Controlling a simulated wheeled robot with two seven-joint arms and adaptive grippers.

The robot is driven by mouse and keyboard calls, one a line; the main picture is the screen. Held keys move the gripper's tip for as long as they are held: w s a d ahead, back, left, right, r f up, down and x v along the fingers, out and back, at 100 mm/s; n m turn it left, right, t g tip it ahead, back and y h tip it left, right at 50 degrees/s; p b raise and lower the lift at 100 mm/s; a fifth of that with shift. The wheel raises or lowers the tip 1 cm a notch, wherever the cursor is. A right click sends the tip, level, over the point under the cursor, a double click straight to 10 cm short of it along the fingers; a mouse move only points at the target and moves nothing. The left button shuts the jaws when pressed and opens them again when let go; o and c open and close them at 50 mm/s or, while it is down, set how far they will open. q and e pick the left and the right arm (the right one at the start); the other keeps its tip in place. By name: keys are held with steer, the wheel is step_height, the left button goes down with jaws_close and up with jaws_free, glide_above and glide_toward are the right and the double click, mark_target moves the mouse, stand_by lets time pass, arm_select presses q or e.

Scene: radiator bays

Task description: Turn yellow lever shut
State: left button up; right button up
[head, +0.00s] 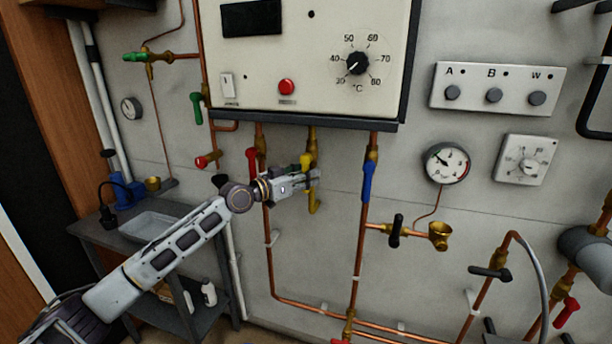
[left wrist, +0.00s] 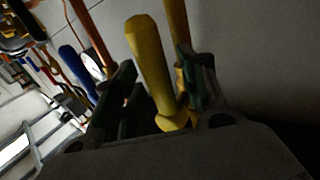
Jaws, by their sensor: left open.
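The yellow lever (head: 305,161) sits on a brass valve below the white boiler box, on the middle pipe. In the left wrist view the yellow lever (left wrist: 150,65) stands up between the two fingers, with its lower end near the palm. My left gripper (head: 315,178) is at the yellow lever's valve and partly hides it. Its fingers are apart, one on each side of the lever; I cannot tell whether either touches it. The yellow pipe end (head: 314,205) shows below the gripper. My right gripper is not in view.
A red lever (head: 251,160) hangs close left of the gripper, and a blue lever (head: 367,182) hangs to its right. The boiler box (head: 305,60) is just above. A pressure gauge (head: 446,163) is further right. A grey bench with a sink (head: 155,226) stands at the left.

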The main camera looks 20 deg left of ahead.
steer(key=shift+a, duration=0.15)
arm_select(q)
steer(key=c, duration=0.4)
jaws_close()
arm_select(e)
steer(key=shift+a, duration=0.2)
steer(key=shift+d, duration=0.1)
